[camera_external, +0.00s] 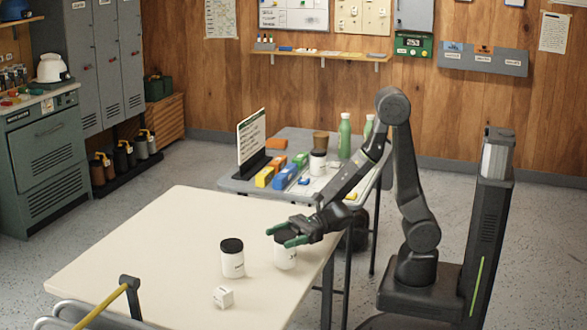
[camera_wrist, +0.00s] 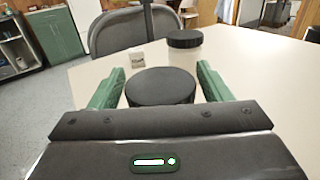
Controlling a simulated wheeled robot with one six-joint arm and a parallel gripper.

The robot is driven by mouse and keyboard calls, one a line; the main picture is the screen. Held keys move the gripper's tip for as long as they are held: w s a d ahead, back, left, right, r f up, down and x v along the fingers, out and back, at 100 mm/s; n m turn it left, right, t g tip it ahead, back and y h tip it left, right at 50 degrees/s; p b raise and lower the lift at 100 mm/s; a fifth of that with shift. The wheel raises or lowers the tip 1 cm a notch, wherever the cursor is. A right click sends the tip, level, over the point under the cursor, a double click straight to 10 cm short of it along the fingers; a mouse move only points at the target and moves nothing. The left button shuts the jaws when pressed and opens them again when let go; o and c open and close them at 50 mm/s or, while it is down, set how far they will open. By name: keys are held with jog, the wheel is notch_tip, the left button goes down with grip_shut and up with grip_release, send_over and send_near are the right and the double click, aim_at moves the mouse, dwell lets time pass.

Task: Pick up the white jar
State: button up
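A white jar with a black lid (camera_external: 285,258) stands upright near the right edge of the cream table. My gripper (camera_external: 289,234) is open at this jar's lid, partly hiding it. In the wrist view, the black lid (camera_wrist: 160,87) sits between the two green fingers of my gripper (camera_wrist: 160,80), with a gap on each side. A second white jar with a black lid (camera_external: 232,261) stands just to the left; it also shows beyond the fingers in the wrist view (camera_wrist: 184,56). A third, similar white jar (camera_external: 318,164) stands on the grey table behind.
A small white cube (camera_external: 223,297) lies on the cream table (camera_external: 150,250), in front of the second jar. The table's left part is clear. The grey table (camera_external: 235,184) holds green bottles (camera_external: 344,137), a brown cup (camera_external: 320,141) and coloured boxes. A chair (camera_wrist: 130,30) stands at the table.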

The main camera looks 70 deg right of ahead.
jog(key=c, duration=1.3)
